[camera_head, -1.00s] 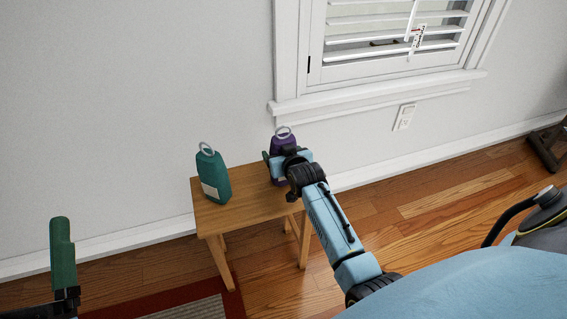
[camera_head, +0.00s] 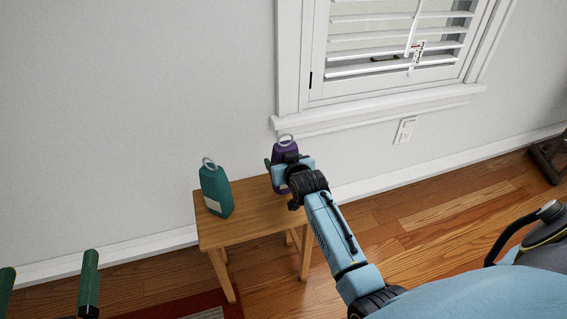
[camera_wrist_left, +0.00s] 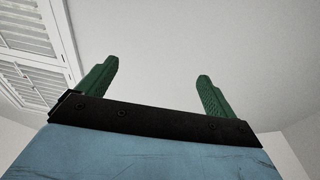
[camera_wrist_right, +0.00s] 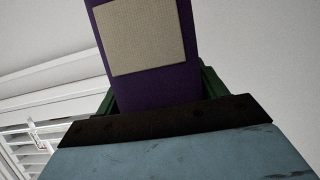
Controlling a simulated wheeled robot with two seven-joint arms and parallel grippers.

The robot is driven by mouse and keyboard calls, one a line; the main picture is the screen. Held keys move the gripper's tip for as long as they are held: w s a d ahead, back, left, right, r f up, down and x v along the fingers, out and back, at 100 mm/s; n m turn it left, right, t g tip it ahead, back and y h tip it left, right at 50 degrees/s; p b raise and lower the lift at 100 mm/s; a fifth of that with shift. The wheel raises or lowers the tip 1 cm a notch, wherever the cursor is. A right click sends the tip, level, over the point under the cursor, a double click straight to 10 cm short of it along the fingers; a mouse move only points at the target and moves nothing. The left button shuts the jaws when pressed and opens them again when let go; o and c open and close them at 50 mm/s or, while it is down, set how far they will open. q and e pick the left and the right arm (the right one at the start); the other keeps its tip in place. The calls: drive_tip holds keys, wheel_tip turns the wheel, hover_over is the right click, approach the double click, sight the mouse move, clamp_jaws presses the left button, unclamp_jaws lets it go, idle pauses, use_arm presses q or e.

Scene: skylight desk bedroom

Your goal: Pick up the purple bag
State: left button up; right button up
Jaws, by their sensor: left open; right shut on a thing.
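The purple bag (camera_head: 286,146) has a pale ring on top and is at the right end of the small wooden table, partly hidden behind my right gripper (camera_head: 277,165). The right gripper is shut on it. In the right wrist view the bag (camera_wrist_right: 193,85) fills the space between the green fingers, with a beige label facing the camera. Whether its base touches the table is hidden. My left gripper (camera_head: 48,290) is open and empty at the lower left of the head view, and its two green fingers stand apart in the left wrist view (camera_wrist_left: 155,90).
A teal bag (camera_head: 216,188) with a ring and pale label stands on the left part of the wooden table (camera_head: 245,220). A wall and shuttered window (camera_head: 390,45) are behind. Wooden floor is open to the right, and a red-edged rug lies below.

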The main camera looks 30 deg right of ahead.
sight(284, 149)
wheel_tip(284, 149, up, 4)
drive_tip(key=shift+r+p, duration=0.15)
drive_tip(key=shift+p, duration=0.9)
use_arm(q)
drive_tip(key=s+a+f+g+y, duration=0.1)
drive_tip(key=s+a+f+g, duration=0.1)
drive_tip(key=f+g, duration=0.3)
drive_tip(key=s+a+f+g+y+p, duration=0.1)
drive_tip(key=s+f+g, duration=0.3)
drive_tip(key=f, duration=0.5)
drive_tip(key=shift+s+a+n+g+y, duration=0.3)
drive_tip(key=shift+s+a+g+y, duration=0.05)
drive_tip(key=shift+a+g+y, duration=0.5)
use_arm(e)
wheel_tip(284, 149, up, 3)
drive_tip(key=shift+r, duration=0.1)
